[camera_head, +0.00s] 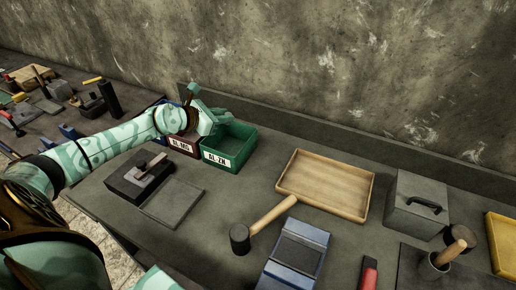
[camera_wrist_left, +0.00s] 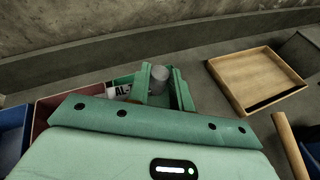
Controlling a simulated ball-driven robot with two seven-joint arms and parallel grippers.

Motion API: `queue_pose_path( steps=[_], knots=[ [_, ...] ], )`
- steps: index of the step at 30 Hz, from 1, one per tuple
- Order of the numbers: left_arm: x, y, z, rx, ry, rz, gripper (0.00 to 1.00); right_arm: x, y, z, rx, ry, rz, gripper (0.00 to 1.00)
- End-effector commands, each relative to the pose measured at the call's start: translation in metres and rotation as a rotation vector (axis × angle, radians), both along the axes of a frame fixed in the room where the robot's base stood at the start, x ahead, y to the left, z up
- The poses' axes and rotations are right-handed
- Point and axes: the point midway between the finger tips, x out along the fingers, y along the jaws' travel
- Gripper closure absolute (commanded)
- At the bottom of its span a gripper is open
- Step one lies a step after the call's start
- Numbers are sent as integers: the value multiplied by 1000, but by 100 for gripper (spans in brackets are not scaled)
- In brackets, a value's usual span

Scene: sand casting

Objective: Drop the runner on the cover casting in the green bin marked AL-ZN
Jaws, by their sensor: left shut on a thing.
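The open green bin (camera_head: 232,146) stands at the back of the bench, with a white label reading AL ZN on its front. My left gripper (camera_head: 221,117) is above the bin's back left part in the head view. In the left wrist view, the left gripper (camera_wrist_left: 164,85) is shut on a grey, rounded metal piece, apparently the runner (camera_wrist_left: 160,77). The green bin (camera_wrist_left: 124,78) shows behind and below the fingers there, partly hidden by them. I cannot make out the cover casting for certain. My right gripper is not in view.
A dark red labelled bin (camera_head: 184,144) adjoins the green bin on the left. A wooden tray (camera_head: 325,183), mallet (camera_head: 262,222), grey box with a handle (camera_head: 416,203) and blue block (camera_head: 296,254) lie to the right. A dark block (camera_head: 127,182) and flat plate (camera_head: 172,204) are in front.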

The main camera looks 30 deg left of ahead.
Motion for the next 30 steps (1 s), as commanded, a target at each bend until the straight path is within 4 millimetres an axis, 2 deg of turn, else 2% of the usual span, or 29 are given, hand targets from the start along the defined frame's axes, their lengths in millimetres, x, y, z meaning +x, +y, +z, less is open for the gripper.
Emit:
queue_pose_path(
  steps=[5, 15, 25, 26, 27, 28, 30],
  knots=[
    [-1, -2, -17, -1, 2, 1, 100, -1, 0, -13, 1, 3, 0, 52],
    [-2, -2, -61, -1, 4, 1, 100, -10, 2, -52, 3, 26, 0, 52],
    [-2, -2, -61, 0, 0, 0, 100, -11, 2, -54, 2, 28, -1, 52],
    [-2, -2, -61, 0, 0, 0, 76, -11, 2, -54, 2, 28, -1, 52],
    [-2, -2, -61, 0, 0, 0, 64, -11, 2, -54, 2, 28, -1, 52],
    [-2, -2, -61, 0, 0, 0, 56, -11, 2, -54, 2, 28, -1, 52],
    [-2, -2, -62, 0, 0, 0, 53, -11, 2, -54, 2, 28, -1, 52]
  ],
)
